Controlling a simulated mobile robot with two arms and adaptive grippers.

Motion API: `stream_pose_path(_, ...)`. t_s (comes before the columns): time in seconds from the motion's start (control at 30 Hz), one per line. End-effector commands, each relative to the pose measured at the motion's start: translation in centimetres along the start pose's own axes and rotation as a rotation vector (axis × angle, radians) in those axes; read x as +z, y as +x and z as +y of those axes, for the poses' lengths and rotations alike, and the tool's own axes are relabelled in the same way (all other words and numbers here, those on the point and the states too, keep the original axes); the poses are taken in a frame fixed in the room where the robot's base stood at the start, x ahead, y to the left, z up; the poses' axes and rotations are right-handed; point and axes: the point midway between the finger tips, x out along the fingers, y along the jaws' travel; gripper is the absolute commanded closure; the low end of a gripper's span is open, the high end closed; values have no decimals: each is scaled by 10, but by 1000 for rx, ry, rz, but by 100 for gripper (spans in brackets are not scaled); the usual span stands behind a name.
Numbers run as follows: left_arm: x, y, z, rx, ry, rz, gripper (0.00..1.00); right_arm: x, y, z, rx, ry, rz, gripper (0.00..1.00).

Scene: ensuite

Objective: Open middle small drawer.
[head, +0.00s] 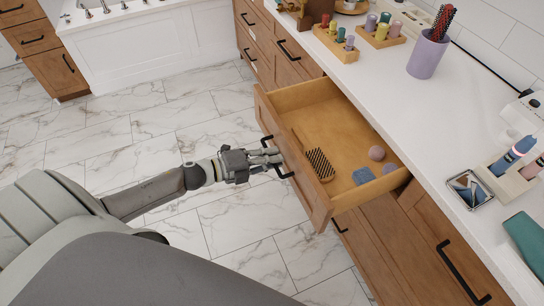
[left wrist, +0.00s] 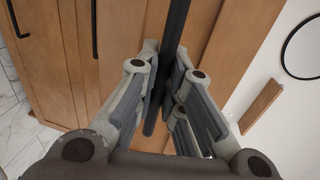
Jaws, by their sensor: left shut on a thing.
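A wooden drawer (head: 345,107) under the white counter stands pulled well out in the head view. It holds a brush (head: 319,164), a blue sponge-like block (head: 363,176) and a round pinkish thing (head: 376,153). My left gripper (head: 271,158) is at the drawer's front, shut on its black handle (head: 286,176). In the left wrist view the handle (left wrist: 177,35) runs as a dark bar between the fingers of my left gripper (left wrist: 165,85). The fingers hide part of the handle. My right gripper is not in view.
The counter (head: 455,110) bears a purple cup (head: 429,54) with a brush, wooden holders (head: 381,36) with bottles, and a small tray (head: 470,190). Closed cabinet fronts (head: 400,245) flank the drawer. The marble floor (head: 165,130) is clear.

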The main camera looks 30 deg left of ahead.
Motion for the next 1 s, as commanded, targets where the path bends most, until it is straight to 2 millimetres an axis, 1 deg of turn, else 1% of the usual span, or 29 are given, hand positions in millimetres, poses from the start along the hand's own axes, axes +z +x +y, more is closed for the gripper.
stream_pose_path(0.03, 0, 0, 1, 1, 0, 1, 100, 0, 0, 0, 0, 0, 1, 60)
stream_pose_path(0.07, 0, 0, 1, 1, 0, 1, 89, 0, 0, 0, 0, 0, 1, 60)
stream_pose_path(0.2, 0, 0, 0, 1, 0, 1, 71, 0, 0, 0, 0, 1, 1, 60)
stream_pose_path(0.23, 0, 0, 0, 1, 0, 0, 69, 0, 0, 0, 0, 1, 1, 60)
stream_pose_path(0.53, 0, 0, 0, 0, 0, 0, 69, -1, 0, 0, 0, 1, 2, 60)
stream_pose_path(0.67, 0, -7, 2, 3, -1, 0, 69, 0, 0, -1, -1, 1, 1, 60)
stream_pose_path(0.77, -1, -19, 2, 3, -1, 0, 69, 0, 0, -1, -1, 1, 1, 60)
stream_pose_path(1.0, -1, -61, 3, 5, -3, -1, 69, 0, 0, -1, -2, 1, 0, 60)
